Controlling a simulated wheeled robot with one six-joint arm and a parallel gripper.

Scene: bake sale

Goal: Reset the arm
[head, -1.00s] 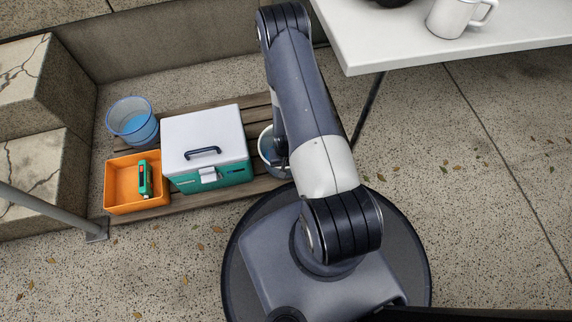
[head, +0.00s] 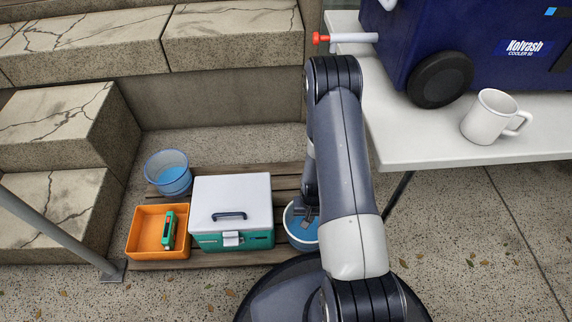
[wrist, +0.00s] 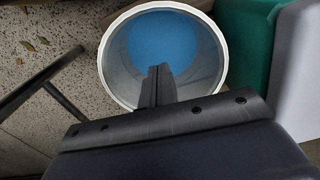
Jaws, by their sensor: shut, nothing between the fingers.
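My gripper (wrist: 157,75) shows in the wrist view with its fingers together and nothing between them. In the head view, my gripper (head: 307,217) is small and partly hidden by my arm, over the same bucket (head: 289,233). The bucket stands at the right end of a wooden pallet (head: 205,263). I cannot tell whether the fingers reach below its rim.
A green cooler box (head: 260,241) with a white lid stands left of the bucket. An orange bin (head: 147,246) holds a green handheld device (head: 169,231). A blue bucket (head: 158,160) stands behind. A white table (head: 425,145) at right carries a mug (head: 487,117) and a wheeled blue cooler (head: 490,25).

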